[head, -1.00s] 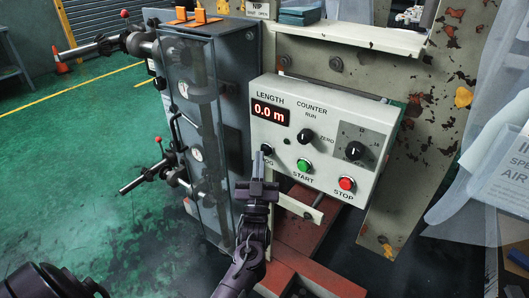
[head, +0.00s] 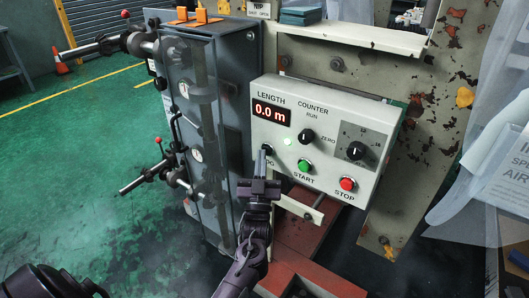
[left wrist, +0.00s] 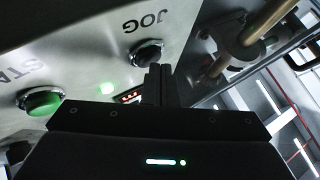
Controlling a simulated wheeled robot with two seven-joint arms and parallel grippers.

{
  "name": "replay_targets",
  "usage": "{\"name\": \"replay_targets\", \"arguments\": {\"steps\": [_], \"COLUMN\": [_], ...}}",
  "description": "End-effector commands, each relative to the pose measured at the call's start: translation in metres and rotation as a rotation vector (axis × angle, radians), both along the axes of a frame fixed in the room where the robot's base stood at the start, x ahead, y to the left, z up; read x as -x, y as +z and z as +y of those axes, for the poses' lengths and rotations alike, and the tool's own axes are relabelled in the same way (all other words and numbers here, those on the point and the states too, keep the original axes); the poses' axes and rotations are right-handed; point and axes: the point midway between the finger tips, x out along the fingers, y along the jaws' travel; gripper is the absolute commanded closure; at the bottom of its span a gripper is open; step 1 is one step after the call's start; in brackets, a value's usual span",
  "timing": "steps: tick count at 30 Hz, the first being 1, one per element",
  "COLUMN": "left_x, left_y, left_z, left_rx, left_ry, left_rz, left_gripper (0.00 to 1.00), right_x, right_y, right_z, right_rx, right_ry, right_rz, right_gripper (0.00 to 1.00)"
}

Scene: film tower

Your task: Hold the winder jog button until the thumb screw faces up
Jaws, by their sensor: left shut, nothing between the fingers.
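The black jog button (head: 269,151) sits at the lower left of the white control box (head: 345,118), partly hidden behind my left gripper (head: 262,151). In the left wrist view, the button (left wrist: 148,52) shows beside the word JOG, with the shut fingertips (left wrist: 158,70) right at its edge. They appear to touch it. The gripper holds nothing. I cannot make out a thumb screw. My right gripper is out of view.
The green start button (head: 304,166) and red stop button (head: 347,183) are close to the right of the gripper. The length display (head: 270,113) reads 0.0 m. A grey cabinet with a clear cover (head: 200,120) and protruding bars stands to the left.

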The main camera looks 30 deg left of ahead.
Motion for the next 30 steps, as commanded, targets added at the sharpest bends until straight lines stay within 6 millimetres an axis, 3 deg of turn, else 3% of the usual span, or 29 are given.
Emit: {"name": "replay_targets", "arguments": {"steps": [30], "left_x": [-0.0033], "left_y": [-0.0052], "left_z": [0.0003], "left_rx": [0.000], "left_ry": [0.001], "left_rz": [0.001], "left_gripper": [1.00], "right_x": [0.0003], "right_y": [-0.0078], "right_z": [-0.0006], "right_rx": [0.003], "right_ry": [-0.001], "right_rz": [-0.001], "right_gripper": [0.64]}}
